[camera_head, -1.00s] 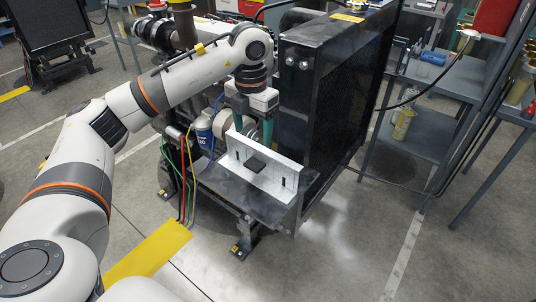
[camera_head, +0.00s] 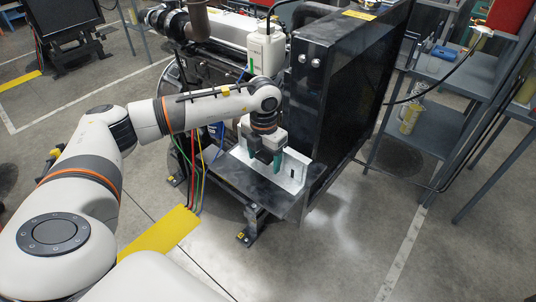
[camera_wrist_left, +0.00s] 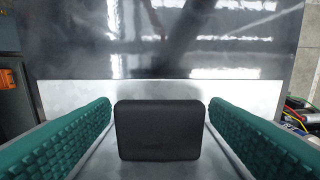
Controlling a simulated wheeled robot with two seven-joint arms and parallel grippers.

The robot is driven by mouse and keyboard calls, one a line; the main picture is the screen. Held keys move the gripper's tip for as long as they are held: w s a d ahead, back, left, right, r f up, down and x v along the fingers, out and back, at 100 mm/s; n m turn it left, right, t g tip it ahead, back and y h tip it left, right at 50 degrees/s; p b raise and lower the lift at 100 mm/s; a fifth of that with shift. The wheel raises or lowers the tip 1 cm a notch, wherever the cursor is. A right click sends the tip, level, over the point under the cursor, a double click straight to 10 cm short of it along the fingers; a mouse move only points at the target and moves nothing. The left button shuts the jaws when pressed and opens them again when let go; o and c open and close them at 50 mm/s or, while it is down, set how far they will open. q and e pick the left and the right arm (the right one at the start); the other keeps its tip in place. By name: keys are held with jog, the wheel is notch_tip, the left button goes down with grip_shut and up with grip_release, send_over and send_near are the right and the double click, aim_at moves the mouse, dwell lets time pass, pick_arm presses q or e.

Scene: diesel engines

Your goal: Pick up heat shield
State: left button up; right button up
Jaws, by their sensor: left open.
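The heat shield (camera_head: 293,172) is a pale metal angled plate with a black grip block, on a dark metal shelf beside the black radiator. Its pale plate shows in the left wrist view (camera_wrist_left: 70,94). The black block (camera_wrist_left: 158,130) stands between the teal fingers of my left gripper (camera_head: 264,162), with a gap on each side. My left gripper is open and points down over the shield. In the head view, the gripper hides the shield's middle. My right gripper is not in view.
The dark shelf (camera_head: 240,182) has bare surface in front of the shield. The tall black radiator (camera_head: 345,85) stands close on the right. Red, green and yellow cables (camera_head: 193,170) hang at the left. A grey rack (camera_head: 440,125) stands farther right.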

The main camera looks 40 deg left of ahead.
pick_arm(q)
jog(key=shift+c, duration=1.1)
jog(key=shift+r, duration=0.1)
grip_shut()
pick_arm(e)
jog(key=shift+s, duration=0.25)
